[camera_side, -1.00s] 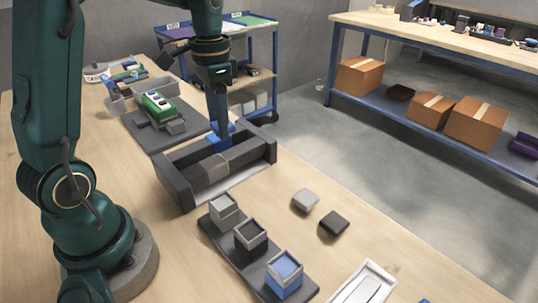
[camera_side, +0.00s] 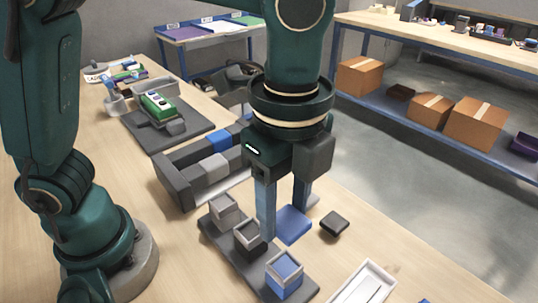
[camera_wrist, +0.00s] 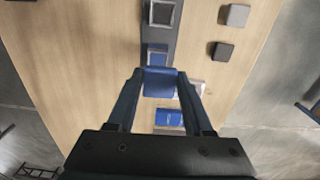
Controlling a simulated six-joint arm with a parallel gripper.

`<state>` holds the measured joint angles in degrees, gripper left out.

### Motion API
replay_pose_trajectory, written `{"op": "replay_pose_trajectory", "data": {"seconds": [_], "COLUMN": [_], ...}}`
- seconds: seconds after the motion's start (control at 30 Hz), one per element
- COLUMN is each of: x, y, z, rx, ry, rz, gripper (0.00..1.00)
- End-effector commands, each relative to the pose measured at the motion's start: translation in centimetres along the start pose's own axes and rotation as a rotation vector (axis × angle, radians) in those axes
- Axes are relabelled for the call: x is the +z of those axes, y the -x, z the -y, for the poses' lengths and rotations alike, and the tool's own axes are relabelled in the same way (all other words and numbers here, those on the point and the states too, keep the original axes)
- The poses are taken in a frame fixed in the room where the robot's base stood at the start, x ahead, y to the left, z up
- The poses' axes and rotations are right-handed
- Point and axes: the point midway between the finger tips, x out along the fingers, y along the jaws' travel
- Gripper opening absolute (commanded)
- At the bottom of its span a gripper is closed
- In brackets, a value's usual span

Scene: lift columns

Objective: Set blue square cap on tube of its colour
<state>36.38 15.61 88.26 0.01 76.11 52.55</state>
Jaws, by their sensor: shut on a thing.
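My gripper (camera_side: 283,224) is shut on the blue square cap (camera_side: 294,225), a flat blue piece held between the two fingers. In the wrist view the cap (camera_wrist: 160,84) sits between the fingertips. The blue tube (camera_side: 284,277), square with a pale rim, stands at the near end of a dark base (camera_side: 222,240). The cap is above and behind the tube in the side view, apart from it. In the wrist view the tube (camera_wrist: 157,56) shows just beyond the cap, partly hidden by it.
A black tube (camera_side: 248,239) and a grey tube (camera_side: 222,212) stand in line on the same base. A black cap (camera_side: 334,224) lies to the right; a grey cap (camera_wrist: 236,15) lies near it. A dark trough (camera_side: 180,190) is behind, and a white tray (camera_side: 363,288) in front.

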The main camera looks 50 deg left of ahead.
Motion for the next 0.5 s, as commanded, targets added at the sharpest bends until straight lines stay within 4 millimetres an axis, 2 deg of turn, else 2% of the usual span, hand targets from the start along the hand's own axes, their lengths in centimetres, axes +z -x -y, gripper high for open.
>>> {"op": "replay_pose_trajectory", "data": {"seconds": [0.23, 0.5], "x": [-0.4, -0.4], "y": [-1.0, -3.5], "z": [-0.5, -0.5], "rx": [0.002, 0.003], "ry": [-0.021, -0.019], "rz": [0.002, 0.002], "gripper": [0.0, 0.0]}}
